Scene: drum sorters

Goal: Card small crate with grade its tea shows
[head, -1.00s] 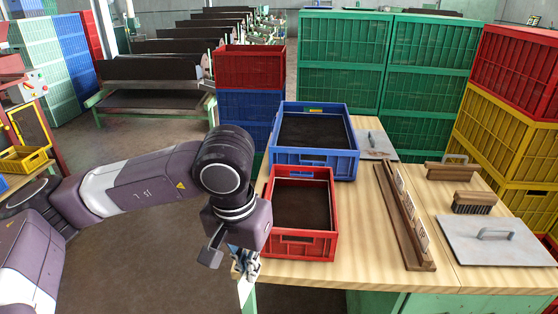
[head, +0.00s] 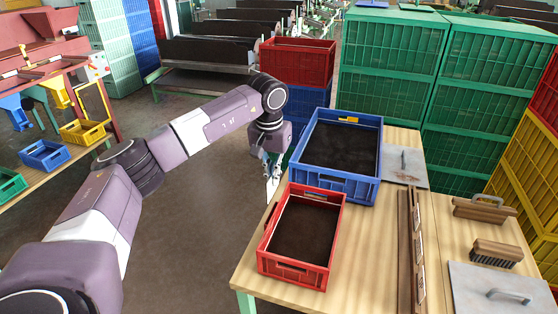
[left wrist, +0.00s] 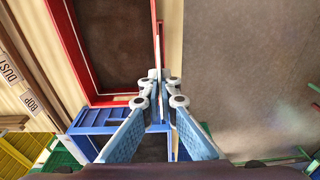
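The small red crate (head: 263,262) stands on the table's left front with dark tea (head: 305,232) in it; its rim also shows in the left wrist view (left wrist: 72,55). My left gripper (head: 271,170) is left of the crate's far left corner, outside it. It is shut on a thin white card (head: 271,188), seen edge-on in the left wrist view (left wrist: 157,45); its print cannot be read. A wooden card rack (head: 405,250) holds several upright cards (head: 419,243). Wrist-view labels read DUST (left wrist: 8,68) and BOP (left wrist: 31,102). My right gripper is not in view.
A larger blue crate (head: 330,183) with dark tea stands behind the red one. A metal plate with a handle (head: 500,295), a brush (head: 492,255) and a scoop plate (head: 405,168) lie to the right. Stacked green crates (head: 390,60) stand behind. Floor left of the table is clear.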

